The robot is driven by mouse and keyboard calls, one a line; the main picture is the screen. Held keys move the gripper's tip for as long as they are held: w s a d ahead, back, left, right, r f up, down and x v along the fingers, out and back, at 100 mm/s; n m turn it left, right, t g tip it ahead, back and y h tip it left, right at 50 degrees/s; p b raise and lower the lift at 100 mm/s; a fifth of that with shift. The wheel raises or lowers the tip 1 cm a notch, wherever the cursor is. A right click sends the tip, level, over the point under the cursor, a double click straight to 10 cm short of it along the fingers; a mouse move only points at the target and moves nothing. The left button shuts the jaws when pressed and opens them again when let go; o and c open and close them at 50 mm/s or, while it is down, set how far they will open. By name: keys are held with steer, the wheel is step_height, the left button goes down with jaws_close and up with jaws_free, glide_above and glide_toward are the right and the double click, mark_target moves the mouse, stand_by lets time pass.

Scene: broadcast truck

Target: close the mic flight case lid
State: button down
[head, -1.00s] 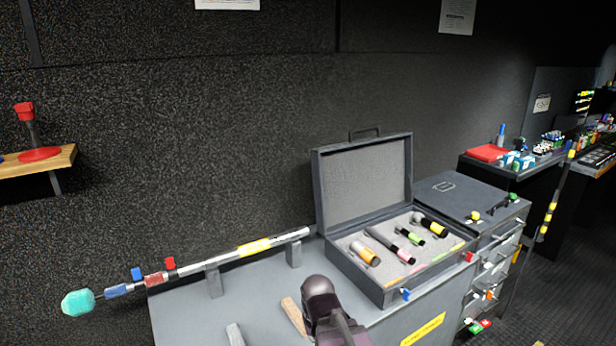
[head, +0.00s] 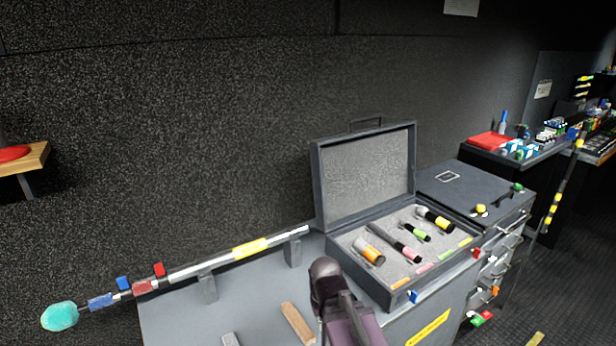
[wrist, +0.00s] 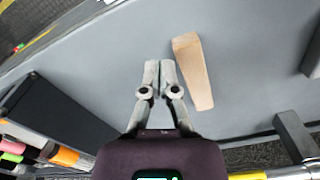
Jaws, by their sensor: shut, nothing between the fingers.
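The mic flight case (head: 372,268) stands open on a grey bench. Its lid (head: 367,170) is raised nearly upright at the back, with a handle on its top edge. Several microphones with coloured bands lie in the foam of the base. In the head view my arm is in front of the case, to its left, and its fingertips are hidden. In the wrist view my gripper (wrist: 159,66) is shut and empty above the bench, beside a wooden wedge (wrist: 192,72). The case (wrist: 60,120) shows at the left of that view, with its coloured contents at the lower left.
A boom pole (head: 215,262) with a teal tip rests on supports along the bench's back left. The wooden wedge (head: 297,323) lies on the bench near my arm. A drawer cabinet (head: 478,195) stands right of the case. The wall is close behind the lid.

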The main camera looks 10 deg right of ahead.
steer(key=w+d+r+n+t+h, duration=0.1)
steer(key=w+d+r+h, duration=0.15)
steer(key=w, duration=0.55)
steer(key=w+d+r+n+t+h+p, duration=0.1)
steer(key=w+r+t+h, duration=0.15)
steer(key=w, duration=0.55)
steer(key=w+d+r+n+h, duration=0.1)
steer(key=w+d+r+h, duration=0.15)
steer(key=w, duration=0.45)
steer(key=w+a+r+n+t+h, duration=0.2)
steer(key=w+a+r, duration=0.1)
steer(key=w, duration=0.4)
steer(key=w+a+r+n+t+h, duration=0.2)
steer(key=w+r+t, duration=0.1)
steer(key=w+r, duration=0.2)
steer(key=w+a+r+n+t+h+p, duration=0.1)
steer(key=w+a+r+n+t+h, duration=0.1)
steer(key=w, duration=0.6)
step_height(320, 180, up, 2)
steer(key=shift+w+a+r+n, duration=0.1)
steer(key=shift+w+a+n, duration=0.3)
steer(key=shift+a, duration=0.4)
steer(key=shift+w+d+t, duration=0.1)
steer(key=shift+t, duration=0.15)
